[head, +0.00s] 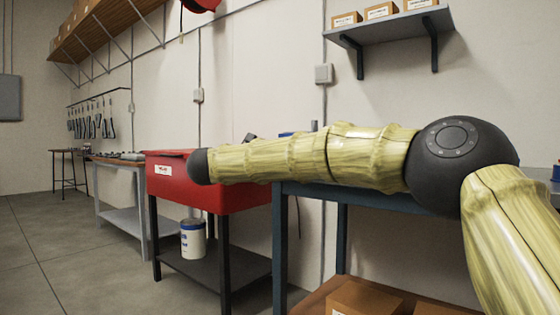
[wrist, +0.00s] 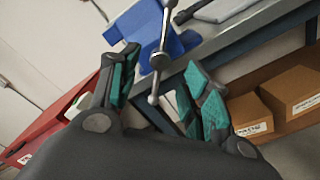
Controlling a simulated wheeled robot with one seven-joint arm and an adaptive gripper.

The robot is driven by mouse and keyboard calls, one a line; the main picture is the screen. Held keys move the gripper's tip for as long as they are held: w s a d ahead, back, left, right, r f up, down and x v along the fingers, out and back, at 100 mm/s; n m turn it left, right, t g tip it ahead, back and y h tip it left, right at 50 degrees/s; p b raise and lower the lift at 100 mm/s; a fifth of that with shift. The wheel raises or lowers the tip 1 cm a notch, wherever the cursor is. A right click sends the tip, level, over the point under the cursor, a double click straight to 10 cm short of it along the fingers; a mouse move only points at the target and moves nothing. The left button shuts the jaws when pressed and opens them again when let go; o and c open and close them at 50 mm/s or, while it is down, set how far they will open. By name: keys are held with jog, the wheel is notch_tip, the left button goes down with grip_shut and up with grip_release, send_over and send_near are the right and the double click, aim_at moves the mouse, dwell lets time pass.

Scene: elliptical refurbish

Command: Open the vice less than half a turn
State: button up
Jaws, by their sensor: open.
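The blue vice (wrist: 128,24) is on the edge of the workbench (wrist: 250,42) in the wrist view. Its silver handle bar (wrist: 167,28) runs nearly upright in the picture through a round hub, with a ball at its lower end. My gripper (wrist: 163,68) has teal-padded fingers and is open, one finger on each side of the bar's lower part. I see no finger clearly touching the bar, and the depth between them is hard to judge. In the head view my arm hides the gripper and most of the vice; a small blue piece shows above the arm.
Cardboard boxes (wrist: 290,88) sit on the shelf under the bench. A red parts-washer-like tub (head: 170,185) stands left of the bench, with a white and blue bucket (head: 193,240) below. A wall shelf (head: 390,27) hangs above. Floor at left is clear.

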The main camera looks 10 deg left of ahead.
jog(key=v, duration=0.6)
jog(key=shift+s+a, duration=0.1)
